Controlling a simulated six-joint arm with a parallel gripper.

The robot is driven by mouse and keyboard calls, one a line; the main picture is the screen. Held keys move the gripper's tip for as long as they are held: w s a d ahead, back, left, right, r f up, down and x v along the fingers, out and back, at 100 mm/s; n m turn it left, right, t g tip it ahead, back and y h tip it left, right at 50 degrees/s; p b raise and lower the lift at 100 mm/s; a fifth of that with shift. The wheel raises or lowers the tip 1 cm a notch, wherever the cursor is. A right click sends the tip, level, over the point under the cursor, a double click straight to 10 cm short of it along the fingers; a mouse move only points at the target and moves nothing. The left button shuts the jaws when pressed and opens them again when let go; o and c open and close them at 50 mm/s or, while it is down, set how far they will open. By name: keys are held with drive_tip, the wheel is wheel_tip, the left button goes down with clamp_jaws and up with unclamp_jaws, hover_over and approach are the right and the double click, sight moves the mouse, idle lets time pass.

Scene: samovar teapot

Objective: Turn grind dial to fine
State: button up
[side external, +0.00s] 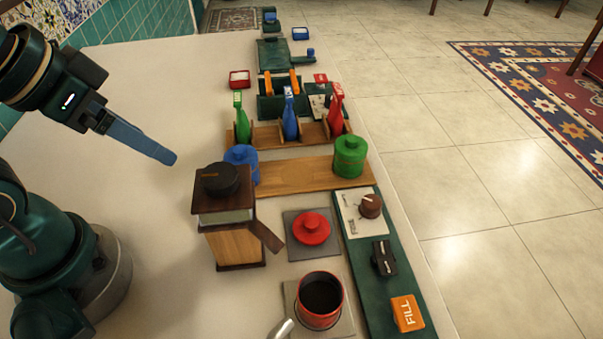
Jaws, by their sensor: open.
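A brown dial knob (370,206) sits on a cream plate with small marks, at the far end of a green panel (352,238) on the right. It looks like the grind dial. A pale line shows on its top; the marks are too small to read. My gripper (166,157) is open and empty above the pale counter, left of the blue lidded jar and well away from the dial. Its fingers overlap in this view.
A wooden grinder box (234,225) with a black top stands between my arm and the panel. A red lid (311,228), a red pot (320,300), a black knob (384,258), an orange FILL button (407,313) and a green jar (350,156) surround the dial. The left counter is clear.

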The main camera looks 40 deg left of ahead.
drive_tip(key=shift+c, duration=0.5)
drive_tip(key=w+d+r+m+t+h, duration=0.1)
drive_tip(key=w+d+r+m+h, duration=0.1)
drive_tip(key=w+d+r+m, duration=0.35)
drive_tip(key=m+g+h, duration=0.3)
drive_tip(key=m, duration=0.5)
hover_over(372, 201)
drive_tip(key=a, duration=0.5)
wheel_tip(372, 201, down, 8)
drive_tip(key=d+f, duration=0.1)
drive_tip(key=f, duration=0.2)
drive_tip(key=d+f+g, duration=0.1)
drive_tip(key=f, duration=0.3)
drive_tip(key=d+f+g, duration=0.1)
drive_tip(key=d+f, duration=0.1)
drive_tip(key=f, duration=0.1)
drive_tip(key=shift+s+f+m+y, duration=0.2)
drive_tip(key=shift+m+y, duration=0.05)
drive_tip(key=shift+y, duration=0.15)
drive_tip(key=shift+w+d+f, duration=0.1)
drive_tip(key=shift+d+f, duration=0.1)
drive_tip(key=shift+f, duration=0.3)
